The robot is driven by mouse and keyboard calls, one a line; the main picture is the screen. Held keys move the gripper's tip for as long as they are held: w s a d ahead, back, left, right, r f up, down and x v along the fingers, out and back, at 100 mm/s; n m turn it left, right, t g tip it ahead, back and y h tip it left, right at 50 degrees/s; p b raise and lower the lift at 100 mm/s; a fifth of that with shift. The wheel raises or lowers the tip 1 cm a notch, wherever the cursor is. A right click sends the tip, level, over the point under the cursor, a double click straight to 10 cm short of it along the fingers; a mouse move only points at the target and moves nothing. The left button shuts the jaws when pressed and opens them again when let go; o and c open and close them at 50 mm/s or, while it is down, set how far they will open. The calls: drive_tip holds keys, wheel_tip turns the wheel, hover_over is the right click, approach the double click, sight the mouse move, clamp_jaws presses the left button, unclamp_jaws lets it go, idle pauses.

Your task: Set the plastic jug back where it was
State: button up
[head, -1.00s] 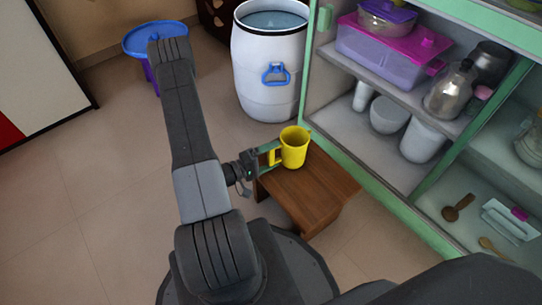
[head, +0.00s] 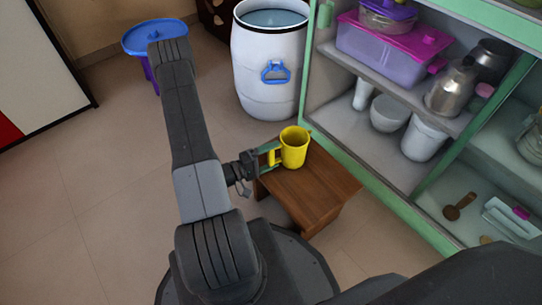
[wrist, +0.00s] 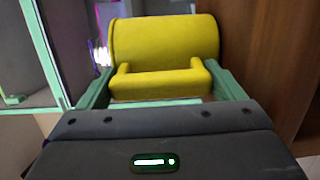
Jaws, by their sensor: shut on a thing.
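The plastic jug (head: 295,147) is a yellow mug-shaped jug with a handle on its left side in the head view. It is upright at the far end of a small brown wooden stool (head: 317,196). Whether its base touches the stool top I cannot tell. My gripper (head: 268,154) reaches it from the left and is shut on the jug's handle. In the wrist view the jug (wrist: 165,38) lies across the picture with its handle between the green fingers of my gripper (wrist: 153,90). The jug's far side is hidden.
A white barrel (head: 270,75) of water with a blue handle stands behind the stool. A green-framed shelf cabinet (head: 395,208) with containers and a metal jug (head: 452,88) is on the right. The floor (head: 80,190) at left is clear.

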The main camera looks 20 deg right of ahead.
drive_tip(key=shift+f, duration=0.15)
drive_tip(key=o, duration=1.6)
drive_tip(key=shift+a, duration=0.2)
drive_tip(key=shift+s+a, duration=0.15)
drive_tip(key=shift+a, duration=1.85)
drive_tip(key=shift+s+a, duration=0.1)
drive_tip(key=shift+a, duration=1.9)
drive_tip(key=shift+a, duration=0.1)
drive_tip(key=a+p, duration=0.1)
drive_tip(key=a, duration=0.3)
drive_tip(key=a+p, duration=0.1)
drive_tip(key=a, duration=0.4)
drive_tip(key=s+a+p, duration=0.1)
drive_tip(key=a, duration=0.3)
drive_tip(key=shift+a, duration=0.35)
